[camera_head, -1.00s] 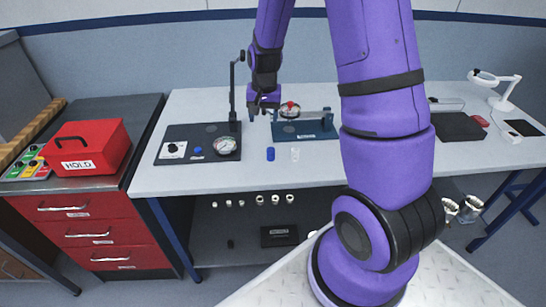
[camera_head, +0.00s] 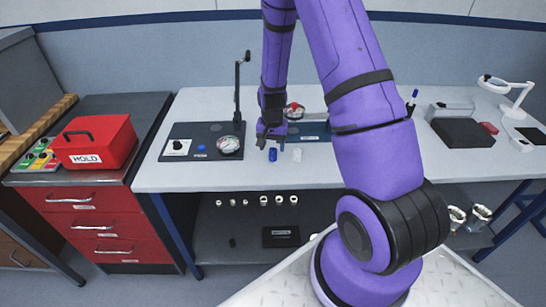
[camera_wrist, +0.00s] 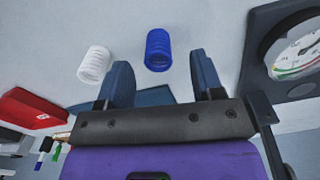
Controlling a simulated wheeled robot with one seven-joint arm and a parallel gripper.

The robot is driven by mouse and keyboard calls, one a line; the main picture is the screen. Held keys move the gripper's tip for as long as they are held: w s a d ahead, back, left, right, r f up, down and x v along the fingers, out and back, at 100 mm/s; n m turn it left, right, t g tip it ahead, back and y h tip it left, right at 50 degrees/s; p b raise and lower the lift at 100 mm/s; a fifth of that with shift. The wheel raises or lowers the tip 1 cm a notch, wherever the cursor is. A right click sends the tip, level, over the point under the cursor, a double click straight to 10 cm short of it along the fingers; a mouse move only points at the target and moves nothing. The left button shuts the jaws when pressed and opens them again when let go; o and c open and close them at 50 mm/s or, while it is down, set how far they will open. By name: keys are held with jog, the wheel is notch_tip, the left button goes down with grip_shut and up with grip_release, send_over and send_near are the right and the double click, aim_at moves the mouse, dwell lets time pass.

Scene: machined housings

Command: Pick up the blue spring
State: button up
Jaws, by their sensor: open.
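The blue spring (camera_head: 273,155) is a small ribbed cylinder standing on the white table. In the wrist view the blue spring (camera_wrist: 158,50) shows just beyond and between the two fingers, apart from them. My gripper (camera_head: 270,142) is above the table, just behind and over the spring in the head view. In the wrist view my gripper (camera_wrist: 160,80) has its fingers spread with nothing between them. A white spring (camera_head: 297,155) stands close to the right of the blue one; it also shows in the wrist view (camera_wrist: 95,65).
A dark plate with a gauge (camera_head: 229,145), a post (camera_head: 238,95) and a blue button (camera_head: 201,148) lies to the left. A blue fixture (camera_head: 312,131) is behind my gripper, partly hidden. The front table strip (camera_head: 220,177) is clear. A red HOLD box (camera_head: 93,142) stands further left.

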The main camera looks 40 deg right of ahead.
aim_at(273, 149)
jog(key=shift+w+d+f, duration=0.1)
jog(key=shift+d+f, duration=0.05)
jog(key=shift+f, duration=1)
jog(key=shift+d+f, duration=0.1)
jog(key=shift+f, duration=1.05)
jog(key=c, duration=1)
